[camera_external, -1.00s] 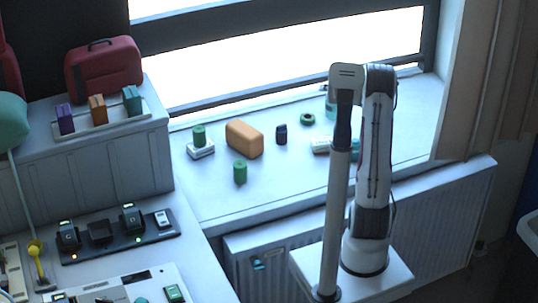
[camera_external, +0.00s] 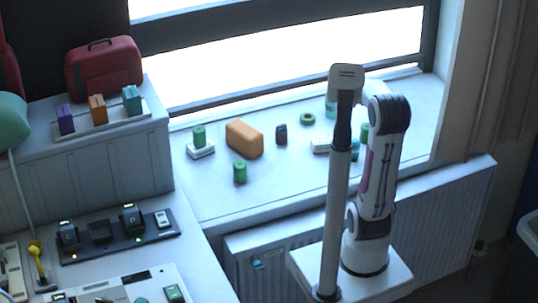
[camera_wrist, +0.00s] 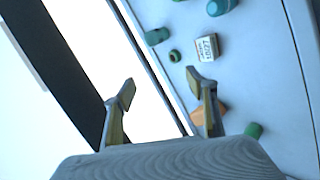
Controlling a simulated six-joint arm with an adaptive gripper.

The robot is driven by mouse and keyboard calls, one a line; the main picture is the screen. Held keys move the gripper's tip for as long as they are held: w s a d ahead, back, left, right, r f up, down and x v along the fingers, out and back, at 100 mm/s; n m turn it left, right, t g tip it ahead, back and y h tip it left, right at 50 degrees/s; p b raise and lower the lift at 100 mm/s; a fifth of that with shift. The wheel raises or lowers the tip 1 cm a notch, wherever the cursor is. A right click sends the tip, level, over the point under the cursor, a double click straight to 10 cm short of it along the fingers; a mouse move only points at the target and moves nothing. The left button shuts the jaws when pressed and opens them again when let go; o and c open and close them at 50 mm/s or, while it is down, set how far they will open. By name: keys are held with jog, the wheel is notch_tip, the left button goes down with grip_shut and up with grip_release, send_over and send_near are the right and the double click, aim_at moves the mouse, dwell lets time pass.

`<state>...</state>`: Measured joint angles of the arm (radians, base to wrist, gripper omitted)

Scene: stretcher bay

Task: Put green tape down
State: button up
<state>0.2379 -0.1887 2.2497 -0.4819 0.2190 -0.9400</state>
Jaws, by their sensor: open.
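A small green ring with a dark centre, which looks like the green tape (camera_external: 307,118), lies flat on the white windowsill near the window. It also shows in the wrist view (camera_wrist: 175,56), beyond my fingertips. My gripper (camera_wrist: 160,88) is open, with nothing between its fingers. It is hidden in the external view. Green cylinders stand elsewhere on the sill: one on a white block (camera_external: 199,136), one at the front (camera_external: 240,172) and one beside my arm (camera_external: 366,132).
An orange block (camera_external: 244,139), a dark small item (camera_external: 281,134), a white labelled box (camera_wrist: 207,47) and a teal item (camera_external: 331,107) share the windowsill (camera_external: 290,190). My arm stands behind a pale pole (camera_external: 336,210). The front middle of the sill is clear.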

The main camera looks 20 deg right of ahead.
jog(key=s+a+f+m+g+y, duration=0.1)
jog(key=s+a+m, duration=0.5)
jog(key=s, duration=0.6)
jog(key=s+a+f+m+g+y, duration=0.2)
jog(key=s+a+m, duration=0.5)
jog(key=s, duration=0.5)
jog(key=shift+a+f+g+y, duration=0.3)
jog(key=shift+a+f+g, duration=0.2)
jog(key=shift+f, duration=0.25)
